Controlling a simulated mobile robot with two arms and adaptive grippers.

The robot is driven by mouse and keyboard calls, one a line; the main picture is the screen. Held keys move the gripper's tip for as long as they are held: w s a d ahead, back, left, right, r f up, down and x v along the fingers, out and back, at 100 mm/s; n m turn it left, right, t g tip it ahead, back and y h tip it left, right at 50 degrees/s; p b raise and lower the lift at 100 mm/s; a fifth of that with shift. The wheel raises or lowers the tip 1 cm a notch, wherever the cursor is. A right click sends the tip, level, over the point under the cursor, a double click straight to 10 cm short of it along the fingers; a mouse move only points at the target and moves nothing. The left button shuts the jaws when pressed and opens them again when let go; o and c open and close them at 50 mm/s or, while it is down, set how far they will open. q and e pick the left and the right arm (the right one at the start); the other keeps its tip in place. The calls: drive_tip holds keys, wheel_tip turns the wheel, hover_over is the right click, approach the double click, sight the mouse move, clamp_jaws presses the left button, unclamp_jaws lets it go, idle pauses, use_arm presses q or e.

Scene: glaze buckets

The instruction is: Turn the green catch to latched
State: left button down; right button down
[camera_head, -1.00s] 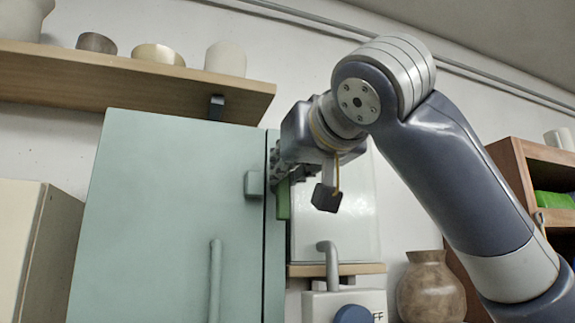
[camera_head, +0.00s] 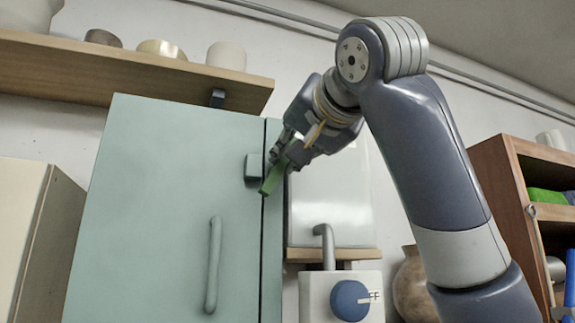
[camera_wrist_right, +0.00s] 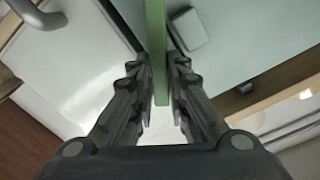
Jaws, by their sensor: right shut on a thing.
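The green catch (camera_head: 272,179) is a narrow bar at the right edge of the pale green cabinet door (camera_head: 150,200). It is tilted, its lower end leaning left toward a small square block (camera_head: 253,167) on the door. My right gripper (camera_head: 281,160) is shut on the catch's upper part, its wrist rolled over. In the right wrist view the green catch (camera_wrist_right: 158,60) runs between the two fingers, with the block (camera_wrist_right: 188,28) beside it, apart from it in that view. My left gripper is not in view.
A wooden shelf with bowls (camera_head: 160,48) hangs above the cabinet. A door handle (camera_head: 213,265) stands out below the catch. A box with a blue knob (camera_head: 350,299), a vase (camera_head: 412,285) and a wooden rack (camera_head: 510,180) are to the right.

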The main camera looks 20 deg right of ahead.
drive_tip(key=shift+d+f+m+b, duration=0.15)
drive_tip(key=shift+f+m+b, duration=0.2)
drive_tip(key=shift+m+b, duration=1.15)
drive_tip(key=shift+d+f+m+b, duration=0.2)
drive_tip(key=shift+f+m+b, duration=0.15)
drive_tip(key=shift+m, duration=2.2)
drive_tip(key=shift+d+f+m+b, duration=0.15)
drive_tip(key=shift+f+m+b, duration=0.2)
drive_tip(key=shift+m+b, duration=1.15)
drive_tip(key=shift+m+p, duration=0.55)
drive_tip(key=shift+m, duration=0.1)
drive_tip(key=c, duration=1.6)
unclamp_jaws()
drive_tip(key=shift+o, duration=0.2)
drive_tip(key=shift+s+d, duration=0.1)
drive_tip(key=shift+d, duration=0.05)
drive_tip(key=shift+r, duration=0.1)
